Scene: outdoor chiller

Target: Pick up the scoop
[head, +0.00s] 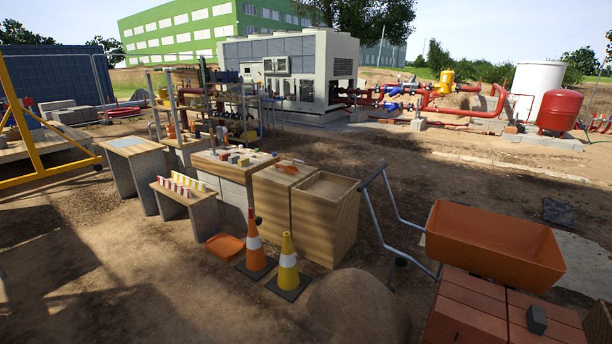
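A small orange object (288,169) lies on top of a wooden cabinet (270,203) near the middle of the head view. It may be the scoop, but it is too small to tell for sure. A flat orange tray-like piece (225,247) lies on the ground left of the traffic cones. Neither of my grippers shows in the head view, so nothing is seen touching these things.
Orange (256,245) and yellow (288,262) cones stand before the cabinets, with a dirt mound (358,308) beside them. An orange wheelbarrow (490,248) and red-brown bricks (470,305) fill the lower right. A low bench (200,197) stands left. Open dirt lies lower left.

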